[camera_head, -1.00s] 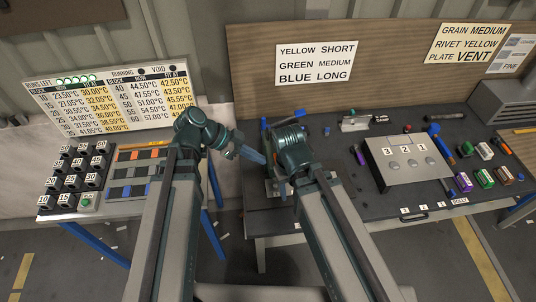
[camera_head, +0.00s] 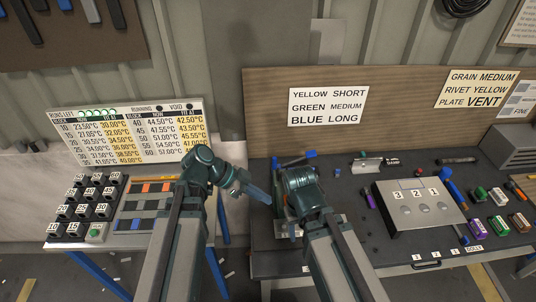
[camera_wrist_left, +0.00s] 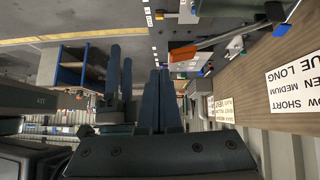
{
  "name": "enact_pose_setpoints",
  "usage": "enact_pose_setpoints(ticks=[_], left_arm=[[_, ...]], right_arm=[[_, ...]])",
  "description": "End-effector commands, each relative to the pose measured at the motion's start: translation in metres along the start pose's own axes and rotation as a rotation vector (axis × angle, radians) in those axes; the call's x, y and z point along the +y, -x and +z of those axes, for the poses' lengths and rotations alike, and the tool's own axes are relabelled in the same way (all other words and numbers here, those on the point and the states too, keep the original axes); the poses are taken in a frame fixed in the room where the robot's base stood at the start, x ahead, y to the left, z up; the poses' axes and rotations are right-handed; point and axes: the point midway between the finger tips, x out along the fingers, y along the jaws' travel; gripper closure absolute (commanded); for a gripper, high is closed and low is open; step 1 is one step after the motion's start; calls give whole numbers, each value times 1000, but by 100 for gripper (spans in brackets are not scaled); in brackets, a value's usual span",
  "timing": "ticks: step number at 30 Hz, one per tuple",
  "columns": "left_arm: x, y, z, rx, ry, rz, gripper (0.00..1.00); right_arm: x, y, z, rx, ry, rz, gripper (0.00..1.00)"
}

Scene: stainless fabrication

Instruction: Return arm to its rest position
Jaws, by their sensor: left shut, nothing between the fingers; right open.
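My left arm comes in from the left in the head view, bent at a dark green wrist, with its blue-fingered gripper (camera_head: 259,194) pointing right and down. Its two fingers lie together with nothing between them, as the left wrist view also shows (camera_wrist_left: 157,95). It is in the air near the gap between the two benches. My right arm stands just right of it, and its forearm and wrist mostly hide its gripper in the head view. In the left wrist view the right gripper (camera_wrist_left: 119,72) shows two separated blue fingers, empty, beside the left fingers.
The left bench carries black numbered blocks (camera_head: 84,209) and a slotted tray (camera_head: 146,205), below a temperature chart (camera_head: 130,135). The dark right bench (camera_head: 372,238) holds a grey numbered box (camera_head: 420,206), markers and coloured blocks (camera_head: 497,196). A signed board (camera_head: 328,105) stands behind it.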

Motion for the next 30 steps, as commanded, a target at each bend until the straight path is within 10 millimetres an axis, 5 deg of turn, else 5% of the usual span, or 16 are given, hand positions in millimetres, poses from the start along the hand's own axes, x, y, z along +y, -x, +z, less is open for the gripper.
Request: enact_pose_setpoints(ticks=[5, 8, 18, 24, 30], left_arm=[[1, -5, 4, -11, 13, 4, 100], [8, -27, 21, -77, 88, 21, 100], [45, -132, 136, -594, 664, -154, 100], [50, -152, 174, -753, 884, -403, 100], [51, -154, 184, -793, 971, -536, 100]], right_arm=[[0, -4, 0, 0, 0, 0, 50], [-2, -22, -1, 0, 1, 0, 50], [-11, -123, -8, 2, 6, 2, 50], [-14, -158, -10, 2, 8, 3, 50], [-15, -168, -11, 3, 9, 3, 50]])
